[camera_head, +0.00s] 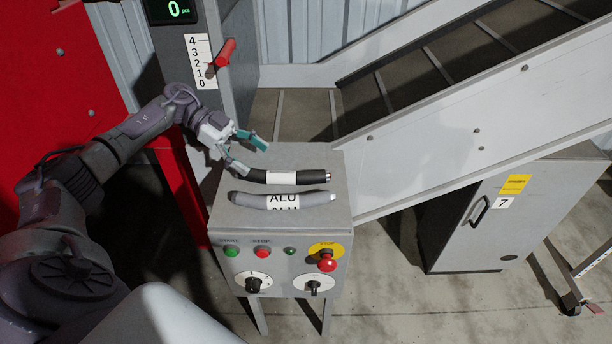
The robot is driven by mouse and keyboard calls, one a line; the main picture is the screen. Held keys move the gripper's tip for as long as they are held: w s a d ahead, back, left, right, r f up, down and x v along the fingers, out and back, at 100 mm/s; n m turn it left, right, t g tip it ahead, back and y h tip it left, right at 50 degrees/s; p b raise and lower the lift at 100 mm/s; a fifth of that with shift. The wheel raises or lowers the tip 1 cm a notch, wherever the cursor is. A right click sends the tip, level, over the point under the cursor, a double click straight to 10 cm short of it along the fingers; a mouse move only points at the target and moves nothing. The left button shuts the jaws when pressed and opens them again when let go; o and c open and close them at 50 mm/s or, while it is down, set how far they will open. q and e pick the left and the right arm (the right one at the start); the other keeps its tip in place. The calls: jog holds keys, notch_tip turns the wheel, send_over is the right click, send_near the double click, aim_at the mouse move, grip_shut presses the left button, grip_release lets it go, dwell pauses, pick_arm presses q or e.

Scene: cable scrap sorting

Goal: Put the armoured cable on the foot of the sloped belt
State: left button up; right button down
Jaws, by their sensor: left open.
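Two short cables lie side by side on top of a grey control box (325,158). The rear one is a black cable (313,177) with a white band and a cut end at right; I cannot read its band, nor tell if it is the armoured cable. The front one is a grey cable (318,197) with a band reading ALU. My left gripper (248,155) is open and empty at the box's left rear edge, near the black cable's left end. The foot of the sloped belt (305,112), dark with pale cleats, lies just behind the box. My right gripper is out of view.
A white side wall (440,150) runs along the sloped belt (460,50). A grey post with a red lever (222,55) stands left of the belt foot. The box front carries buttons and a red stop knob (327,262). A grey cabinet (500,220) stands at right.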

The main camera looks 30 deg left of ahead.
aim_at(281, 172)
pick_arm(q)
jog(key=d, duration=0.2)
jog(key=d+p, duration=0.1)
jog(key=shift+w+f, duration=0.3)
jog(key=shift+d+f, duration=0.2)
jog(key=p+x, duration=0.1)
jog(key=x, duration=0.2)
jog(key=shift+d+f+p, duration=0.1)
jog(key=shift+d+p, duration=0.3)
jog(key=shift+w+d+f, duration=0.1)
jog(key=shift+d+f, duration=0.15)
jog(key=shift+d, duration=0.1)
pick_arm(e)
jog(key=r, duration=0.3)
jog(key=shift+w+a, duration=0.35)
pick_arm(q)
grip_shut()
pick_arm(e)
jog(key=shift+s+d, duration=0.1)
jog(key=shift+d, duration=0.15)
